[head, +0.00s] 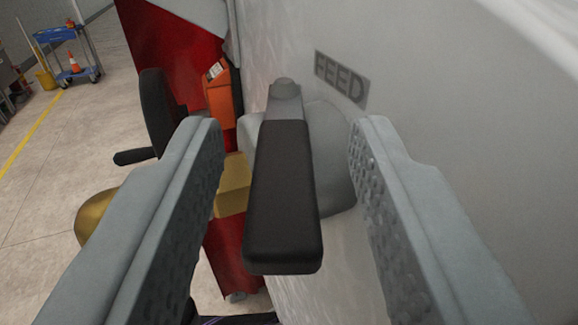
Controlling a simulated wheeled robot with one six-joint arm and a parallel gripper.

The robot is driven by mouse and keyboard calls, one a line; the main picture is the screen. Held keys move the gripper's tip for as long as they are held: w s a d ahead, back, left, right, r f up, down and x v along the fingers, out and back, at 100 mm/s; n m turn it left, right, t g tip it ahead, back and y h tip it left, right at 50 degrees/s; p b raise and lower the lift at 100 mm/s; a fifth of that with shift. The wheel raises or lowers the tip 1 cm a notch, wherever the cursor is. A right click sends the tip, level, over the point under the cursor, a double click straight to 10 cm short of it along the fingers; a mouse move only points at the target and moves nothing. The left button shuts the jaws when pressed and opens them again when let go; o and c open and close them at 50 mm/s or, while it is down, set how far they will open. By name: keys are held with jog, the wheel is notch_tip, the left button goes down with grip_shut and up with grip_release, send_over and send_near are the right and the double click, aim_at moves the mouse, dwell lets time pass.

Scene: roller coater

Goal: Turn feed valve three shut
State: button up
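A feed valve with a black lever handle (283,205) shows in the middle of the head view. The handle's grey hub (285,98) is at its upper end, and a rounded grey body (332,160) sits behind it on the white panel. A label reading FEED (341,78) is above and to the right; no valve number is visible. My gripper (290,140) is open, with one finger on each side of the handle. Gaps show between the handle and both fingers. The handle hides part of the valve body.
The white panel (480,120) fills the right side. To the left are a black handwheel (158,115), an orange box (220,95), a brass-coloured part (93,217) and a red panel (175,50). A blue cart (75,70) stands far back on open floor.

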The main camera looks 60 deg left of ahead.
jog(key=v, duration=1.6)
jog(key=shift+d, duration=0.3)
jog(key=shift+s, duration=0.1)
jog(key=shift+c, duration=0.2)
